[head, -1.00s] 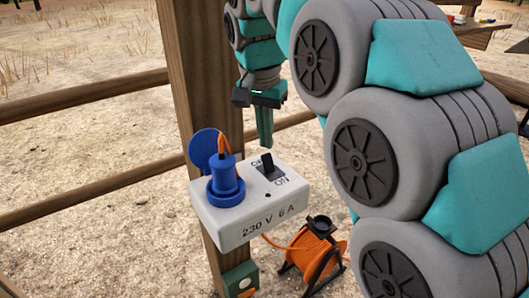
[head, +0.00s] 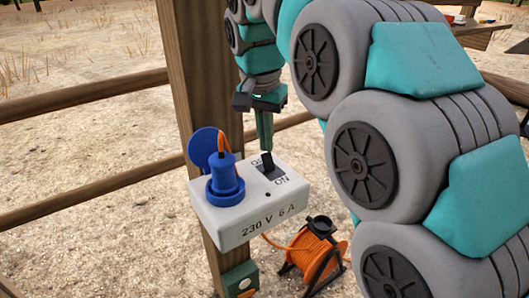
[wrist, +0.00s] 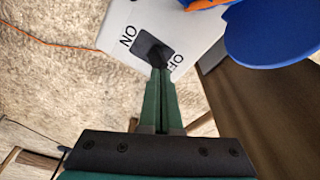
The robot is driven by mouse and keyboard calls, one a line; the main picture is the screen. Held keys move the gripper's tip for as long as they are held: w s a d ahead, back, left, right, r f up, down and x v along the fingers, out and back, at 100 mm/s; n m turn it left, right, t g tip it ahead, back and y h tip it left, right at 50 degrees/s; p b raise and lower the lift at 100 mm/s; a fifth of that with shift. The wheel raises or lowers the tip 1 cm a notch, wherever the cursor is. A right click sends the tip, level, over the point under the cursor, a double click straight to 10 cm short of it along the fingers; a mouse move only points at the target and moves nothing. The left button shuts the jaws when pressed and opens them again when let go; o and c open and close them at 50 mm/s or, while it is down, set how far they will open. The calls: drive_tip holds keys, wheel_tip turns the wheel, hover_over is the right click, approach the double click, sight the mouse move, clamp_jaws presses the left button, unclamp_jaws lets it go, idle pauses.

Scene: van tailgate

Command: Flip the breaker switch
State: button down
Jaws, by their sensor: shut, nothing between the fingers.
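The breaker switch (head: 268,162) is a black lever on a dark plate on top of a white box (head: 235,222) marked 230 V 6 A.
A blue plug (head: 225,178) with an orange cable and raised blue lid (head: 203,147) stands left of the switch. The box is on a wooden post (head: 200,70) with rails. An orange cable reel (head: 316,250) sits on the ground below.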

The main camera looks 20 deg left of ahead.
drive_tip(key=shift+f, duration=0.25)
drive_tip(key=shift+r, duration=0.1)
wheel_tip(320, 180, up, 7)
drive_tip(key=p, duration=0.4)
idle(0.6)
drive_tip(key=s+d+f+g, duration=0.1)
drive_tip(key=s+d+f, duration=0.3)
drive_tip(key=d, duration=0.5)
drive_tip(key=s+d+f+g, duration=0.1)
drive_tip(key=s+d+f, duration=0.35)
drive_tip(key=d, duration=0.55)
drive_tip(key=s+d+f+n, duration=0.1)
drive_tip(key=s+d+f, duration=0.3)
drive_tip(key=s+f, duration=0.3)
drive_tip(key=s+d+f+n+g, duration=0.1)
drive_tip(key=s+d+f, duration=0.4)
drive_tip(key=s, duration=0.6)
wheel_tip(320, 180, down, 2)
drive_tip(key=shift+s+d+f+g, duration=0.15)
drive_tip(key=shift+s+d+g, duration=0.1)
drive_tip(key=shift+d+g, duration=0.05)
